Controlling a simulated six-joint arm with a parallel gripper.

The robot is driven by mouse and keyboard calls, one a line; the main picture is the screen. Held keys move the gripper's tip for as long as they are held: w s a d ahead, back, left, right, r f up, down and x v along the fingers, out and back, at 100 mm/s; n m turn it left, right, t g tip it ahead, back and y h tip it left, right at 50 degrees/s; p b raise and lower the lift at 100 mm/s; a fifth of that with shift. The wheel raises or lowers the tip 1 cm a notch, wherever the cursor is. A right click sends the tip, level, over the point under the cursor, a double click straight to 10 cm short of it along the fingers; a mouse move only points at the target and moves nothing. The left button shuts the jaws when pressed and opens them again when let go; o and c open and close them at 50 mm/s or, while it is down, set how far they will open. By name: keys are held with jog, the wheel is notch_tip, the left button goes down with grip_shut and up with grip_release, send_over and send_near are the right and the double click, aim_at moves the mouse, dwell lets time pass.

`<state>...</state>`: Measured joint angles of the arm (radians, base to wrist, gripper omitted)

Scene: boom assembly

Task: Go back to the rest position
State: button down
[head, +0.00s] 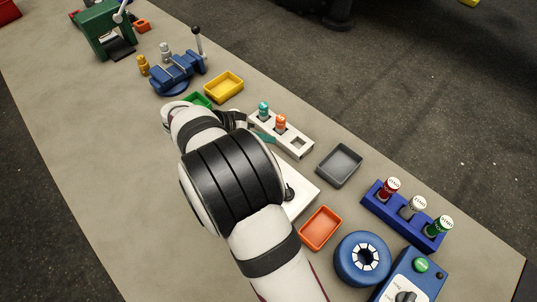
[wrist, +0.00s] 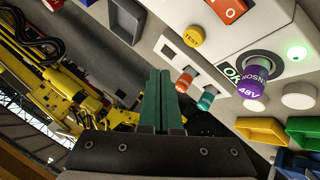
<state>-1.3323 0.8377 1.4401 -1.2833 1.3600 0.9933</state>
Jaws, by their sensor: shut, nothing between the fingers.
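My gripper (wrist: 160,80) has teal fingers, pressed together and empty in the wrist view. In the head view its teal fingertips (head: 264,138) show beside the white holder (head: 298,147), above the table; I cannot tell the exact height. The holder carries a teal piece (head: 263,108) and an orange piece (head: 280,121), and one slot at its right end looks empty. My arm hides most of this box in the head view.
A yellow tray (head: 223,86), a green tray (head: 198,101), a grey tray (head: 339,166) and an orange tray (head: 320,229) stand around the arm. A blue vise (head: 178,73) is behind. A blue rack (head: 404,215) is at right. The table's left side (head: 90,150) is clear.

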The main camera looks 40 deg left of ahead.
dwell(0.7)
jog(key=w+d+r+m+g+h, duration=0.1)
jog(key=d+r+m+g, duration=0.15)
jog(key=d, duration=0.45)
jog(key=w+d+r+m+g, duration=0.1)
jog(key=w+d+r, duration=0.15)
jog(key=d, duration=0.55)
jog(key=w+d+r+m+g+h, duration=0.1)
jog(key=d+r+g, duration=0.15)
jog(key=d, duration=0.45)
jog(key=s+d+r+m+g+y, duration=0.35)
jog(key=s+d, duration=0.55)
jog(key=d, duration=0.5)
jog(key=s+d+f+m+y, duration=0.1)
jog(key=s+m+y, duration=0.2)
jog(key=s, duration=0.6)
jog(key=shift+d+f, duration=0.25)
jog(key=shift+d, duration=0.05)
